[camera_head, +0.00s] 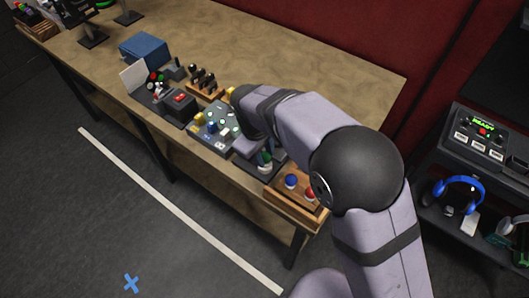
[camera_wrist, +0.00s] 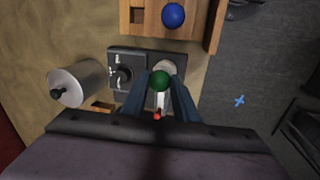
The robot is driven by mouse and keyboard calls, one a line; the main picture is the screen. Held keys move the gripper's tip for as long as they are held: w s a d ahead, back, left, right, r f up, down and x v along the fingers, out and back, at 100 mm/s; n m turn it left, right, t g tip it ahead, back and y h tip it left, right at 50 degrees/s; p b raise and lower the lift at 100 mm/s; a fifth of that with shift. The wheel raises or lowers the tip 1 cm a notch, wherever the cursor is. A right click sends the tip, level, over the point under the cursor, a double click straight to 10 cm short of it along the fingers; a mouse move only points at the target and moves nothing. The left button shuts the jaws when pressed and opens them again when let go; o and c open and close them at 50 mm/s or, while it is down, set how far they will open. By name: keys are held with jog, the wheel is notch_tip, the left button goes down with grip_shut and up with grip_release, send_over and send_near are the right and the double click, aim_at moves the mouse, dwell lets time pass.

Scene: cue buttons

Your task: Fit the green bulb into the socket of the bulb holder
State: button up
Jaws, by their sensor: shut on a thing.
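The green bulb (camera_wrist: 160,81) is between the two fingers of my gripper (camera_wrist: 161,92) in the wrist view, and the fingers are shut on it. The bulb holder (camera_wrist: 120,58) is a dark box with a dial at its left and a pale round socket (camera_wrist: 166,67) at its right. The bulb overlaps the lower part of the socket in this view. I cannot tell whether the bulb is seated or just above it. In the head view the bulb (camera_head: 264,158) shows as a small green spot below my arm, which hides much of the holder.
A wooden box with a blue button (camera_wrist: 173,15) is beside the holder; the head view also shows its red button (camera_head: 309,192). A silver cylinder (camera_wrist: 78,83) stands left of the holder. A control panel (camera_head: 217,124) stands farther along the table. The table's front edge is close.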

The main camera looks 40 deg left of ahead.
aim_at(265, 155)
jog(key=shift+f, duration=0.35)
dwell(0.4)
jog(key=o, duration=1.1)
jog(key=shift+o, duration=0.9)
jog(key=shift+r, duration=0.15)
jog(key=shift+r+p, duration=2.8)
jog(key=shift+r, duration=0.6)
